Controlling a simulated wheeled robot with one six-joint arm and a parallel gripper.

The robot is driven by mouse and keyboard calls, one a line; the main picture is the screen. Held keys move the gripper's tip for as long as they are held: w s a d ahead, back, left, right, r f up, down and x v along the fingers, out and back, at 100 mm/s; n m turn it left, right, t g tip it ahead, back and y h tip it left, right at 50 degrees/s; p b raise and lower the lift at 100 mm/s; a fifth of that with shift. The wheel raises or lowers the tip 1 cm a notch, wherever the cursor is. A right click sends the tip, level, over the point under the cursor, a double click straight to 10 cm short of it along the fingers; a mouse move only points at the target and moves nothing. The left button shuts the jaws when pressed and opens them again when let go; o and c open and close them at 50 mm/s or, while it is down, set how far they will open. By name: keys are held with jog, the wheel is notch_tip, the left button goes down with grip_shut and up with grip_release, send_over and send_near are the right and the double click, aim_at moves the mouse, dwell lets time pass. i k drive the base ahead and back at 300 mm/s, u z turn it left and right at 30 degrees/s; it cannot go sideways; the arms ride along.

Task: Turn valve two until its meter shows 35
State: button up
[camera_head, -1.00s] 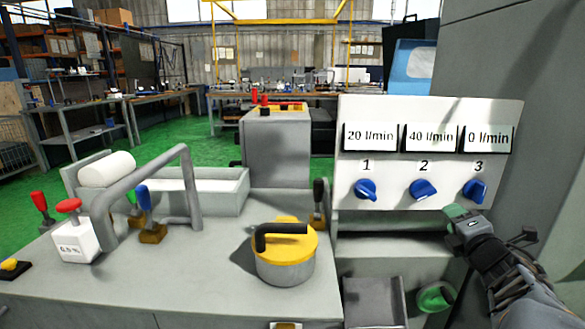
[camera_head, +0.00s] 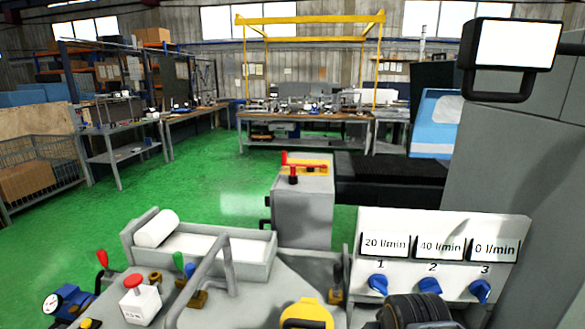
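The valve panel (camera_head: 365,265) stands at the lower right, with three blue knobs under three meters. Valve two (camera_head: 430,287) is the middle blue knob, under the number 2. Its meter (camera_head: 440,247) shows 40 l/min. Valve one (camera_head: 378,284) has a meter (camera_head: 386,244) at 20 l/min. Valve three (camera_head: 481,291) has a meter (camera_head: 494,250) at 0 l/min. A dark ribbed part of my arm (camera_head: 415,312) is at the bottom edge, in front of and just below valve two. My fingertips cannot be made out, nor whether they touch the knob.
A white box with a red button (camera_head: 138,298) stands further left. A screen (camera_head: 516,44) hangs at upper right. Green floor lies behind.

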aim_at(429, 284)
jog(key=u, duration=1.65)
jog(key=k, duration=1)
jog(key=z, duration=1.1)
jog(key=i, duration=0.5)
jog(key=u, duration=0.05)
